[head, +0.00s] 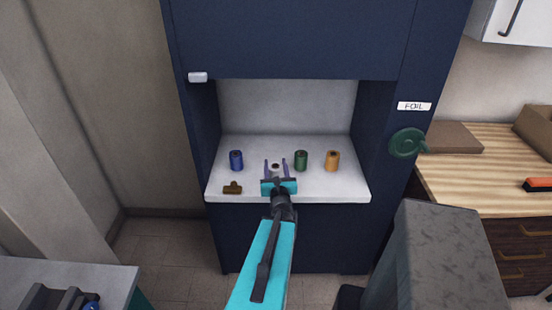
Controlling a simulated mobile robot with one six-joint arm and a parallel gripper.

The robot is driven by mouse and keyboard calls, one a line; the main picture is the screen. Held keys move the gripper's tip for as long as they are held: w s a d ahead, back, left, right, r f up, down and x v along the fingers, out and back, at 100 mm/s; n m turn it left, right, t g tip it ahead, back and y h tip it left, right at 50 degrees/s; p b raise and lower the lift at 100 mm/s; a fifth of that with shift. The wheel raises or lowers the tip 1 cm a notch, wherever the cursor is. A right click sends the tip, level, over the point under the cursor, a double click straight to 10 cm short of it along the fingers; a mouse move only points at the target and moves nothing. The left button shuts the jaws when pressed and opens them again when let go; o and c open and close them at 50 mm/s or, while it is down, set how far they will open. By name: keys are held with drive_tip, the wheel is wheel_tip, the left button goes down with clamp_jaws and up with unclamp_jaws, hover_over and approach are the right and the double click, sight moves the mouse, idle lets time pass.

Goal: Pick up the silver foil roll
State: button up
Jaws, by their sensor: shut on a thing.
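The silver foil roll (275,167) is a small pale roll with a dark core, seen in the head view on the white shelf area of the dark blue cabinet. My gripper (276,163) reaches in from the front, with one purple-grey finger on each side of the roll. It is shut on the roll. The roll's lower part is hidden behind the gripper's teal body. I cannot tell whether the roll touches the shelf.
A blue roll (236,160) stands left; a green roll (301,160) and an orange roll (332,160) stand right. A brown clip (233,188) lies at the front left. The cabinet (290,40) walls in the white shelf (340,190) from both sides and above.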

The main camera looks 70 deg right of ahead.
drive_tip(key=shift+s+a+r+p, duration=0.15)
drive_tip(key=shift+s+a+p, duration=0.25)
drive_tip(key=shift+a+p, duration=0.35)
drive_tip(key=shift+s+d, duration=0.1)
idle(0.3)
